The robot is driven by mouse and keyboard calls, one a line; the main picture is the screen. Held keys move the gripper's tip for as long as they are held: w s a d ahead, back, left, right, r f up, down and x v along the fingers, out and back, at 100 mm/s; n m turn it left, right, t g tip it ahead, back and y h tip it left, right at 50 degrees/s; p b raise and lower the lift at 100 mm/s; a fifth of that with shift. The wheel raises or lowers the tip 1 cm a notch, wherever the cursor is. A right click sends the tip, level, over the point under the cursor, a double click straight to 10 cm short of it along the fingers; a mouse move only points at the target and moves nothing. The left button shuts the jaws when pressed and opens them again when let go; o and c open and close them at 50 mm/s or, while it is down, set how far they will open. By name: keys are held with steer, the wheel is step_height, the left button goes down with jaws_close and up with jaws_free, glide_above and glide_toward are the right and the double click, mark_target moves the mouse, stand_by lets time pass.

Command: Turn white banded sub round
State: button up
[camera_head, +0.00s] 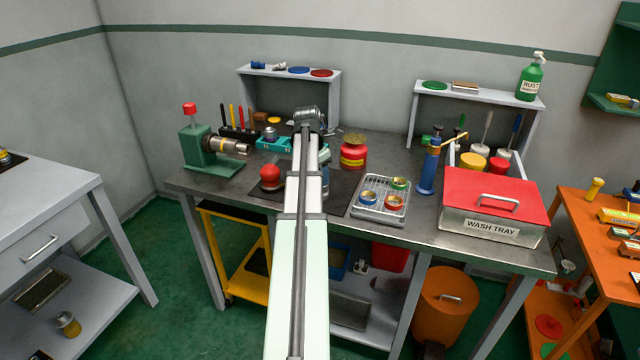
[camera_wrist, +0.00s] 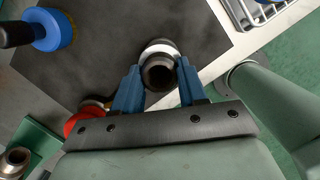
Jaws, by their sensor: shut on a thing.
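The white banded sub (camera_wrist: 159,70) is a short dark metal tube with a white band, seen nearly end-on in the wrist view. My gripper (camera_wrist: 159,82) is shut on it, one blue finger on each side. The sub is over the dark mat (camera_wrist: 115,35); I cannot tell whether it touches the mat. In the head view, my arm hides the sub and most of the gripper.
A green vise (camera_head: 200,145) holding a pipe stands at the left. A red dome (camera_head: 270,176) is beside my arm, a red pot (camera_head: 353,158) behind it. A wire tray (camera_head: 381,213) with several banded rings and a wash tray (camera_head: 492,224) are right.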

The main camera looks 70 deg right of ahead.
steer(key=o, duration=1.2)
steer(key=shift+o, duration=0.3)
steer(key=shift+r, duration=3.5)
steer(key=shift+w+f, duration=0.1)
